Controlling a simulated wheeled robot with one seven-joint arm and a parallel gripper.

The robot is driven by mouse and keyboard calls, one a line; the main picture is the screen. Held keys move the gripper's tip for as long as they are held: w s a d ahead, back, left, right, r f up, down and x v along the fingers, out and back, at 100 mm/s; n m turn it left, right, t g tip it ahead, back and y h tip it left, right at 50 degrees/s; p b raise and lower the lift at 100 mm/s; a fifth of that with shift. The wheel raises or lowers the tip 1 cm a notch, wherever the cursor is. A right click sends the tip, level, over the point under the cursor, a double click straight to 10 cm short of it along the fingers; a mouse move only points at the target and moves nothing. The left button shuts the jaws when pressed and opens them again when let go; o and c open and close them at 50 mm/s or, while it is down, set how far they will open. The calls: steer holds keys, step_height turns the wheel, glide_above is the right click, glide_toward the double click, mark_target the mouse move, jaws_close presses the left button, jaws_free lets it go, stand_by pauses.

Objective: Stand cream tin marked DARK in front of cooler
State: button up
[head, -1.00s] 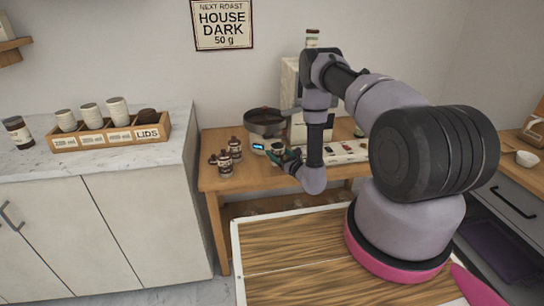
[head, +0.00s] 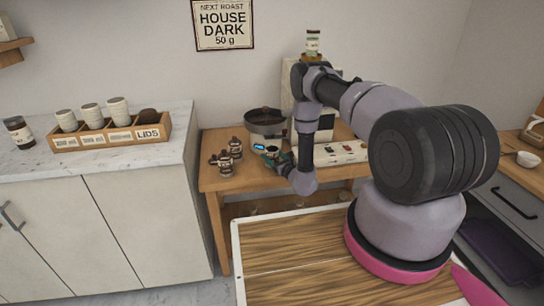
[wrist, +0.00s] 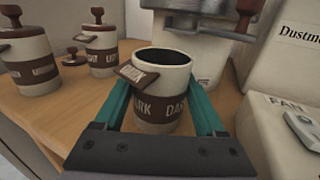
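The cream tin marked DARK (wrist: 160,108) has a brown band, a brown tag on its rim and an open top with a dark inside. In the wrist view it is upright between the two teal fingers of my gripper (wrist: 163,100). The fingers look close against both its sides. In the head view the tin (head: 272,149) and my gripper (head: 268,155) are just in front of the cooler (head: 265,122), a round pan on a base with a small lit display. I cannot tell whether the tin's bottom touches the table.
Brown-lidded cream tins (wrist: 101,45) stand to the left on the wooden table (head: 240,182), with a loose lid (wrist: 75,58) near them. A white FAN panel (wrist: 285,125) is close on the right. A crate of cups (head: 110,137) stands on the left counter.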

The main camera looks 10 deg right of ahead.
steer(key=o, duration=0.4)
steer(key=shift+r, duration=0.1)
